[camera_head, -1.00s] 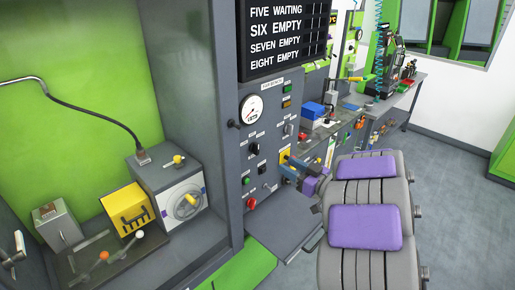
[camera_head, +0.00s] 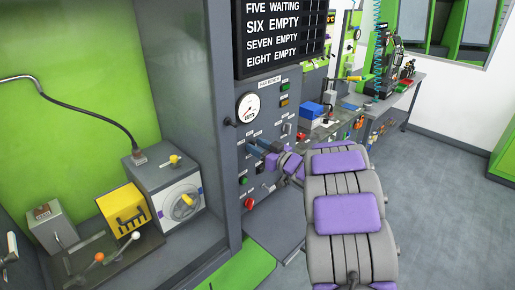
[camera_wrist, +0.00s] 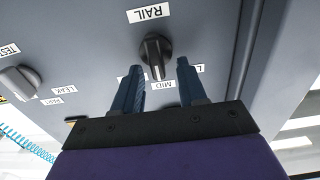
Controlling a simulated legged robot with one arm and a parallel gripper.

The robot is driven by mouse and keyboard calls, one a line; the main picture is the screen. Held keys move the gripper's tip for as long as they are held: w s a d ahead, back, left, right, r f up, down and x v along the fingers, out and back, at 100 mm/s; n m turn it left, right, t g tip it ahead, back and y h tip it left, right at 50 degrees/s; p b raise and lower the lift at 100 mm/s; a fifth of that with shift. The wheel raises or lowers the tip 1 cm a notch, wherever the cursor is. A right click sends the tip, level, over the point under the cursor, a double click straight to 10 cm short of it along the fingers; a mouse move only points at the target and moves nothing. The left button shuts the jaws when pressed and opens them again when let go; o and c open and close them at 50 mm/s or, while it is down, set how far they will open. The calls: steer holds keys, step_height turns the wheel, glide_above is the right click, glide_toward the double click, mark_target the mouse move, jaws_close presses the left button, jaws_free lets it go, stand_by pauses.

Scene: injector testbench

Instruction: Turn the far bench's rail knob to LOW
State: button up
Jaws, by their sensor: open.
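In the wrist view the dark rail knob (camera_wrist: 156,50) sits on the grey panel by a RAIL label (camera_wrist: 148,12). Its ridge points down the picture, toward the MID label (camera_wrist: 162,85). A label to the right starts with L; the rest is hidden behind a finger. My gripper (camera_wrist: 160,66) is open, its two blue fingers just short of the knob, one to each side, with no clear contact. In the head view my gripper (camera_head: 262,147) is at the gauge panel (camera_head: 272,100), below the dial, and hides the knob there.
A second knob (camera_wrist: 18,82) by a TEST label is left in the wrist view. In the head view a round gauge (camera_head: 248,108) is above my gripper and a red button (camera_head: 249,203) below. A cluttered bench (camera_head: 385,100) stands beyond; open floor lies right.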

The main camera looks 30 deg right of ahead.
steer(key=shift+d, duration=0.6)
steer(key=shift+c, duration=0.6)
steer(key=shift+a, duration=0.6)
steer(key=c, duration=0.5)
steer(key=shift+c, duration=0.5)
steer(key=shift+d, duration=0.15)
jaws_close()
steer(key=shift+n, duration=0.3)
steer(key=shift+s+a+f+n+b, duration=0.1)
steer(key=shift+a+n+b, duration=0.1)
steer(key=shift+n+b, duration=0.75)
steer(key=shift+s+a+f+n+b, duration=0.15)
steer(key=shift+n+b, duration=0.15)
steer(key=shift+n, duration=1.2)
steer(key=shift+w+a+f+n+b, duration=0.1)
steer(key=shift+a+n+b, duration=0.1)
steer(key=shift+n+b, duration=0.75)
steer(key=shift+n+p, duration=0.3)
steer(key=shift+n, duration=0.1)
